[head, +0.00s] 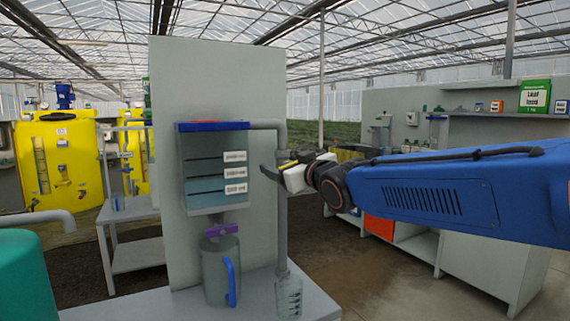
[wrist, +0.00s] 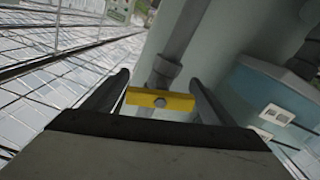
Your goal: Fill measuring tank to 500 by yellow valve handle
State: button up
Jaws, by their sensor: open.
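The measuring tank (head: 202,168) is a clear box with a blue rim on an upright grey panel. Pale blue liquid fills its lower part, around the lower marks; the label figures are too small to read. The yellow valve handle (wrist: 160,100) lies crosswise between my fingers in the wrist view, on the grey pipe (wrist: 165,70). My gripper (wrist: 160,92) is open, with a finger on each side of the handle; I cannot tell if they touch it. In the head view my gripper (head: 276,170) is at the pipe (head: 281,215), right of the tank.
A purple valve handle (head: 221,230) sits below the tank, above a jug (head: 214,277) with a blue handle. A small graduated beaker (head: 289,298) stands under the pipe's lower end. The tank's side is close to my gripper. Yellow tanks (head: 62,165) stand far left.

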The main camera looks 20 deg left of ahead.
jog(key=c, duration=1.1)
jog(key=shift+o, duration=0.2)
jog(key=shift+m, duration=1.8)
jog(key=o, duration=1.1)
jog(key=shift+c, duration=0.2)
jog(key=shift+d, duration=0.15)
jog(key=v, duration=1.7)
jog(key=shift+d, duration=0.1)
